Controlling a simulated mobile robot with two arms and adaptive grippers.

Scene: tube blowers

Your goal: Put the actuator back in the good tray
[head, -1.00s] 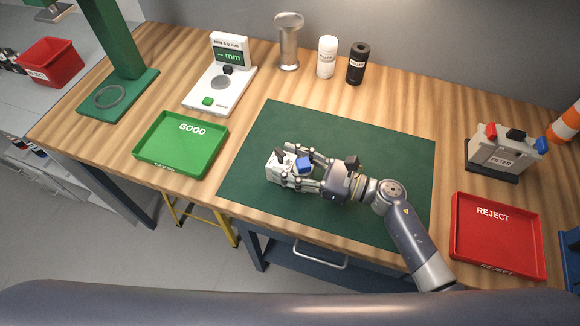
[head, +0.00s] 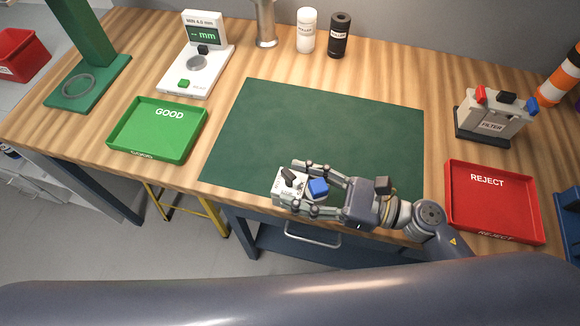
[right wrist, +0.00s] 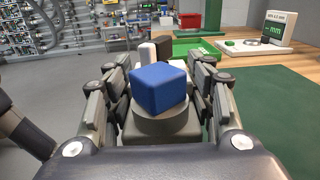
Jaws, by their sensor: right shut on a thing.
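The actuator (head: 283,187) is a small white block with a black lever and a blue cube-shaped cap. My right gripper (head: 300,188) is shut around it, a finger on each side, over the front edge of the green mat. In the right wrist view the blue cap (right wrist: 160,88) sits on a grey round base between the fingers of the gripper (right wrist: 165,100). The green GOOD tray (head: 158,148) lies empty to the left of the mat, apart from the actuator. It also shows beyond the fingers in the right wrist view (right wrist: 192,47). My left gripper is not in view.
The red REJECT tray (head: 492,222) is empty at the right, with a filter unit (head: 493,115) behind it. A white gauge (head: 197,72) and a green stand (head: 88,82) stand behind the GOOD tray. The green mat (head: 320,125) is otherwise bare.

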